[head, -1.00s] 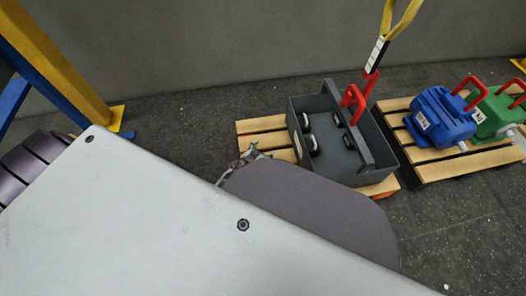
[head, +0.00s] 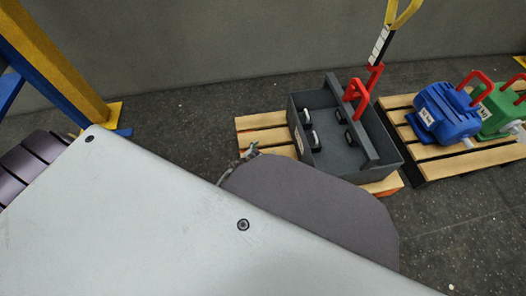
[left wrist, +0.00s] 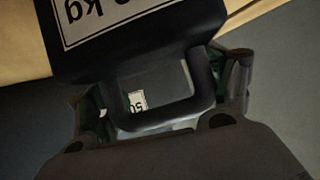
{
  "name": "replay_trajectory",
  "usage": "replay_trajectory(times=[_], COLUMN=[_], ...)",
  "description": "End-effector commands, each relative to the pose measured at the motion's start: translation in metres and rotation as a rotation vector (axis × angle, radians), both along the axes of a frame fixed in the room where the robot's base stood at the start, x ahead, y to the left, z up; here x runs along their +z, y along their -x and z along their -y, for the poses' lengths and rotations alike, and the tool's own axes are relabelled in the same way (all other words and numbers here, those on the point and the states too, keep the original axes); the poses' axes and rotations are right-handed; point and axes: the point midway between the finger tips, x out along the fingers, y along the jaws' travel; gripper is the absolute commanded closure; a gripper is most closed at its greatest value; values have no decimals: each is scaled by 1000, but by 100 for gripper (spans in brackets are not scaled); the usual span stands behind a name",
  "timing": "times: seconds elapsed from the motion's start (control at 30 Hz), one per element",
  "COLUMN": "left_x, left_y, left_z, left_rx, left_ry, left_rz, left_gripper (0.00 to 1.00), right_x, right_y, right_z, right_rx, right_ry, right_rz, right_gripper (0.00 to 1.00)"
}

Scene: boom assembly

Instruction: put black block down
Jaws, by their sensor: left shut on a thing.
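The black block (left wrist: 130,30) fills the upper part of the left wrist view, with a white label reading "kg" upside down. Its black handle loop (left wrist: 195,90) points toward my wrist. My left gripper (left wrist: 165,98) is shut on this handle, one finger on each side. In the head view only a small part of my left gripper (head: 251,150) shows, at the left edge of the pallet by the grey box. The held block cannot be made out there. Whether it touches anything below is not clear. My right gripper is not in view.
The open grey box (head: 385,140) with several small black items inside stands on a wooden pallet (head: 262,121). A red hook (head: 357,97) on a yellow strap is at its bar. Blue (head: 445,112) and green motors (head: 497,110) stand on another pallet. A yellow-blue frame (head: 55,60) is at left.

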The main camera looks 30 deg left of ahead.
Motion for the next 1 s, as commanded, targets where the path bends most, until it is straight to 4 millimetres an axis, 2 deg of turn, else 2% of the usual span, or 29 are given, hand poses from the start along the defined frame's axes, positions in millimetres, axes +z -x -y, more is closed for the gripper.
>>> replay_trajectory(times=[0.03,0.43,0.47,0.6,1.0], left_x=[5,5,-2,-2,-2], left_y=[-6,-6,0,0,0], left_z=[0,0,0,0,0], left_rx=[-1,-1,-1,-1,0], left_ry=[0,1,0,0,0], left_rz=[13,13,0,0,0], left_gripper=[92,92,17,0,0], right_x=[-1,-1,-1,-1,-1], right_y=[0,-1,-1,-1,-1], right_z=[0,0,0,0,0], right_rx=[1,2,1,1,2], right_ry=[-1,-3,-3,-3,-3], right_rz=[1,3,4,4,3], right_gripper=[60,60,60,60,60])
